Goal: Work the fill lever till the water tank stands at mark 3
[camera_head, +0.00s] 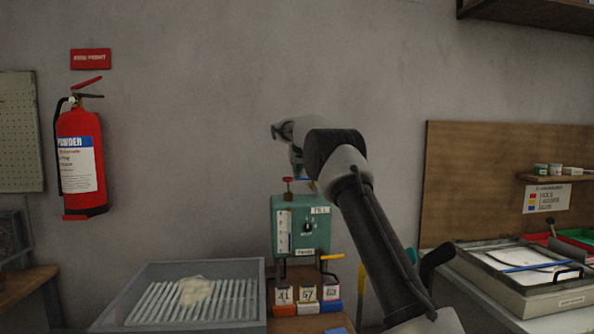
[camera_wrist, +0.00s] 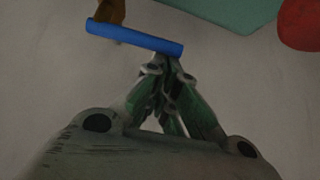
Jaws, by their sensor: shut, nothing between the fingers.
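The green water tank (camera_head: 318,238) stands at the middle of the head view, with a FILL label (camera_head: 320,210), a dark knob on its front and a pale gauge strip (camera_head: 283,235) at its left. The marks and the level are too small to read. A blue bar handle (camera_wrist: 125,36), apparently the fill lever's, shows small above the tank (camera_head: 302,179). My gripper (camera_wrist: 168,64) is shut and empty, its fingertips right at the bar's right end in the wrist view; I cannot tell whether they touch. The lever's pivot is not clearly seen.
A red knob (camera_head: 288,181) tops the tank at left. A yellow handle (camera_head: 332,257) sticks out at lower right. Number cards (camera_head: 307,293) stand below. A grey tray (camera_head: 150,270) is at left, a shallow box (camera_head: 535,300) at right.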

